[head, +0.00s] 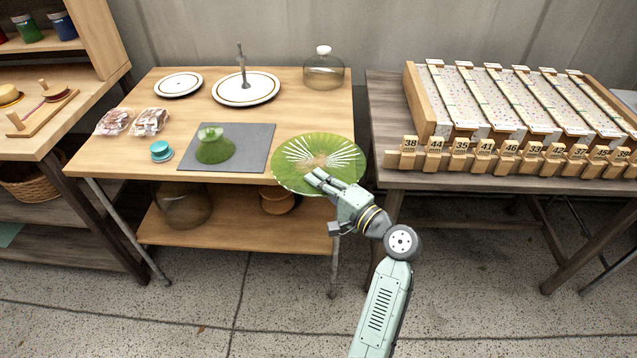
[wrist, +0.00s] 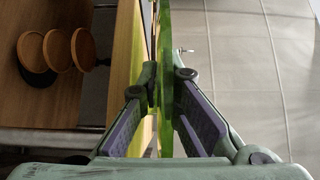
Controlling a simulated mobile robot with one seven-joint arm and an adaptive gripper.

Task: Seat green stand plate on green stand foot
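The green stand plate (head: 340,150), a wide round disc with pale rays and a brownish centre, shows at the right front of the wooden table. It overhangs the table's right and front edges. My gripper (head: 318,180) is at its near rim. In the wrist view the plate (wrist: 165,60) is seen edge-on between the two fingers (wrist: 165,88), which close on its rim from both sides. The green stand foot (head: 214,150) stands upright on a grey mat (head: 258,140), left of the plate and apart from it. The plate's underside is hidden in the head view.
Behind the mat are a white stand with a central rod (head: 246,90), a white plate (head: 179,84) and a glass dome (head: 324,72). A turquoise item (head: 160,150) and wrapped goods (head: 150,121) lie left. A table with numbered blocks (head: 460,157) stands right.

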